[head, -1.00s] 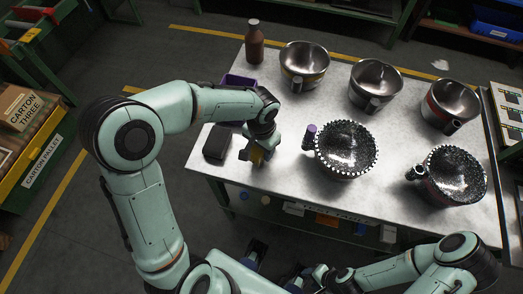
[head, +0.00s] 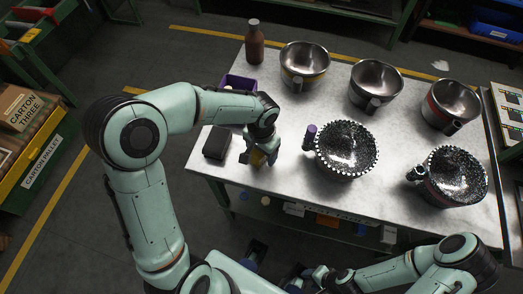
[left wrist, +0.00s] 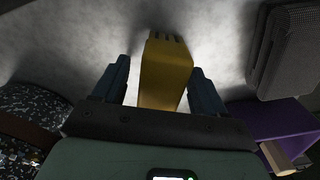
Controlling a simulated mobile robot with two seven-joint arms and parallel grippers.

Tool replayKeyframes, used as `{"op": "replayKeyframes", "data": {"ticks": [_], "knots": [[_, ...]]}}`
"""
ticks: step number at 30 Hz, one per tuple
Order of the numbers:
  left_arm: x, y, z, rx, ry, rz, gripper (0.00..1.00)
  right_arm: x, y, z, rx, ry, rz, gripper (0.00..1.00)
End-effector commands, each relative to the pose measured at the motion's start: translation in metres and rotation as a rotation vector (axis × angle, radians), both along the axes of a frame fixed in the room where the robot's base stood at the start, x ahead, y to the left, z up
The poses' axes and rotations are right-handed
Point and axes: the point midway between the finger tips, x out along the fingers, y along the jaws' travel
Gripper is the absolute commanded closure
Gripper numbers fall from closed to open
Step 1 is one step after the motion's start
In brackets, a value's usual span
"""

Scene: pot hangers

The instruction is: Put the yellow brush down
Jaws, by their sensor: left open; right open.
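The yellow brush (head: 257,158) is at the near left part of the metal table, under my left gripper. In the left wrist view the yellow brush (left wrist: 165,75) stands out between the two fingers, its slotted end pointing away. My left gripper (head: 259,161) is open around it. In the left wrist view a gap shows between the brush and each finger of the left gripper (left wrist: 160,85). Whether the brush's lower end touches the table is hard to tell. My right gripper (head: 275,262) is open and empty, below the table's front edge.
A black block (head: 217,142) and a purple bin (head: 238,82) stand left of and behind the gripper. A speckled pot (head: 346,150) with a purple-tipped handle is to its right. More pots and a brown bottle (head: 254,41) stand further back. The table's front edge is close.

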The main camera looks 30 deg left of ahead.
Motion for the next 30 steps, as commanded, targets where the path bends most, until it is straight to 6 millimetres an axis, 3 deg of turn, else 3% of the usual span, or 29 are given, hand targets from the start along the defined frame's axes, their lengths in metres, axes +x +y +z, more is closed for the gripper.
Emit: {"op": "replayKeyframes", "data": {"ticks": [16,21,30], "knots": [[0.001,0.000,0.104,0.000,-0.005,-0.001,0.28,0.006,0.000,0.016,0.000,-0.007,0.000,0.53],[0.001,0.000,0.119,0.000,-0.002,0.000,0.28,0.007,0.000,0.018,0.000,-0.008,0.000,0.53],[0.000,0.000,0.121,0.000,0.000,0.000,0.28,0.007,0.000,0.018,0.000,-0.008,0.000,0.53]]}}
